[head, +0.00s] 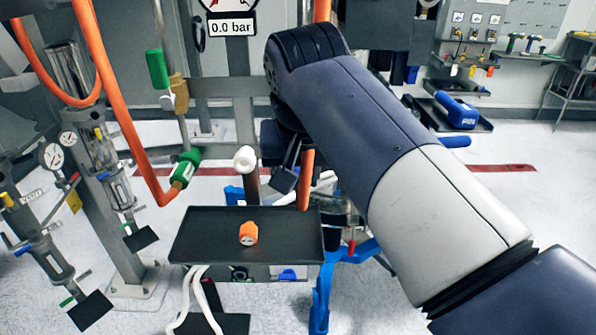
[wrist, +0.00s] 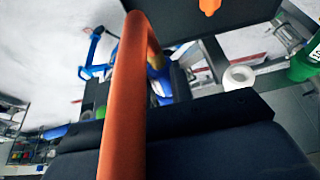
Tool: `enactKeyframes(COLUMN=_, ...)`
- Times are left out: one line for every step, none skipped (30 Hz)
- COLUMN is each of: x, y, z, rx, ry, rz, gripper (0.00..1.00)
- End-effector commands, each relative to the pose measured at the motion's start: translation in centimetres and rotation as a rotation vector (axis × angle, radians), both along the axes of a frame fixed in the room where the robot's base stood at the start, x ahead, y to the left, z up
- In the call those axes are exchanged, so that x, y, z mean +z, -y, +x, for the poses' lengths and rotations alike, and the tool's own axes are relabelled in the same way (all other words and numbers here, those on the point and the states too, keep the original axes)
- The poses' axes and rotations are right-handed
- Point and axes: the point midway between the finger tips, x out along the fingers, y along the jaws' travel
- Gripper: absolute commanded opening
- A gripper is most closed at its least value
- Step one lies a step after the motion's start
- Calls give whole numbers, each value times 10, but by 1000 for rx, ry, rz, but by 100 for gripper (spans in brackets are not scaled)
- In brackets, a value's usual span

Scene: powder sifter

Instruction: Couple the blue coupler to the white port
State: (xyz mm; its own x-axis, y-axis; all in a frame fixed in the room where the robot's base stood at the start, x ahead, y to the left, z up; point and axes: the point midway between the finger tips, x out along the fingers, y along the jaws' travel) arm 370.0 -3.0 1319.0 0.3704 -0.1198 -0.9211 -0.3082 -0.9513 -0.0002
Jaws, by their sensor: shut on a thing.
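The white port (head: 245,158) is a pale round mouth on a dark stem, just above the black tray and left of my gripper. It also shows in the wrist view as a white ring (wrist: 238,77), right of centre. My gripper (head: 286,178) is dark, partly covered by my arm, and is shut beside the port, apart from it. An orange hose (head: 307,182) runs down at the gripper and crosses the wrist view (wrist: 128,100) in a bend.
A black tray (head: 190,240) below the port holds an orange cap (head: 248,234). At the left, another orange hose ends in a green coupler (head: 185,168). A pressure gauge (head: 232,12) reads 0.0 bar above. Pipes and frame bars crowd the left and back.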

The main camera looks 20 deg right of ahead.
Motion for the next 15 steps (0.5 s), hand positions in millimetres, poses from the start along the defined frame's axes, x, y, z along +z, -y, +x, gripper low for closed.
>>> enactKeyframes(x=0, y=-1, z=-3, rx=1, ry=1, rz=0, gripper=0)
enactKeyframes(x=0, y=-2, z=-4, rx=1, ry=2, rz=0, gripper=0)
enactKeyframes(x=0, y=-2, z=-6, rx=1, ry=2, rz=0, gripper=0)
enactKeyframes(x=0, y=-3, z=-8, rx=1, ry=2, rz=0, gripper=0)
enactKeyframes(x=0, y=-3, z=-9, rx=1, ry=2, rz=0, gripper=0)
enactKeyframes(x=0, y=-4, z=-11, rx=0, ry=1, rz=1, gripper=0)
enactKeyframes(x=0, y=-4, z=-12, rx=0, ry=1, rz=1, gripper=0)
enactKeyframes(x=0, y=-5, z=-14, rx=0, ry=1, rz=0, gripper=0)
enactKeyframes(x=0, y=-5, z=-16, rx=0, ry=1, rz=0, gripper=0)
enactKeyframes(x=0, y=-6, z=-17, rx=0, ry=1, rz=1, gripper=0)
enactKeyframes(x=0, y=-6, z=-19, rx=1, ry=1, rz=0, gripper=0)
enactKeyframes(x=0, y=-7, z=-21, rx=1, ry=1, rz=0, gripper=0)
enactKeyframes(x=0, y=-7, z=-22, rx=1, ry=1, rz=0, gripper=0)
enactKeyframes(x=0, y=-8, z=-23, rx=1, ry=1, rz=0, gripper=0)
enactKeyframes(x=0, y=-8, z=-25, rx=1, ry=1, rz=0, gripper=0)
